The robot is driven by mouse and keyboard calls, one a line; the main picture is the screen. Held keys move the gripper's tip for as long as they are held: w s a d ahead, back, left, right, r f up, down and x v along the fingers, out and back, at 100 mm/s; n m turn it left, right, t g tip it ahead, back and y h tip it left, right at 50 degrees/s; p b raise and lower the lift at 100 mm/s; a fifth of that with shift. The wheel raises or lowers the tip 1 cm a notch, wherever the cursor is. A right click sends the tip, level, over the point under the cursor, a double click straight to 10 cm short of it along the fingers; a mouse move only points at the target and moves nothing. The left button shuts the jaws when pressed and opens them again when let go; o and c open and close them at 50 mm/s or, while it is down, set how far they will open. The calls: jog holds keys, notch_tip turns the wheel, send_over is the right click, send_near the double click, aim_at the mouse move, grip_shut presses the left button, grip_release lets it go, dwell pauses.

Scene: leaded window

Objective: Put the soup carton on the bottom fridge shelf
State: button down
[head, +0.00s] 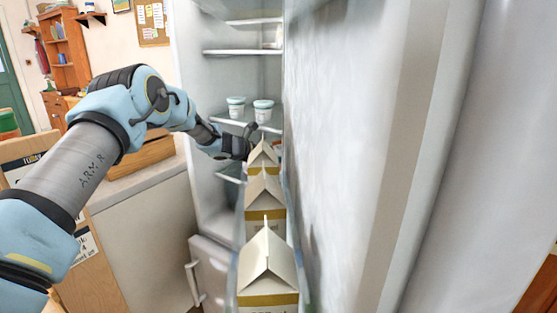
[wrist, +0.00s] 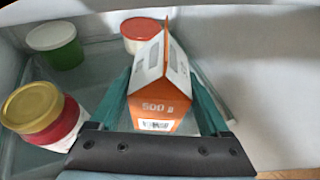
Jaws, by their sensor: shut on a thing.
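The soup carton (wrist: 160,88) is orange and white with a gable top and "500 g" on its side. My gripper (wrist: 160,100) is shut on it, one teal finger along each side. In the wrist view a glass fridge shelf (wrist: 98,52) lies beneath and around the carton; I cannot tell whether the carton touches it. In the head view my gripper (head: 240,148) reaches into the open fridge, below the shelf with two white tubs. Its fingertips and the held carton are mostly hidden there behind the door's cartons.
A green tub (wrist: 55,45), a red tub with yellow lid (wrist: 42,112) and a red-lidded tub (wrist: 140,32) stand left of and behind the carton. Pale gable-top cartons (head: 267,285) line the open fridge door (head: 345,150), close right of my arm. White tubs (head: 236,107) stand above.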

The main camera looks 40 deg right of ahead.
jog(key=shift+f, duration=0.95)
jog(key=shift+f, duration=0.1)
grip_release()
jog(key=shift+a, duration=0.1)
jog(key=b+v, duration=0.3)
jog(key=v, duration=0.9)
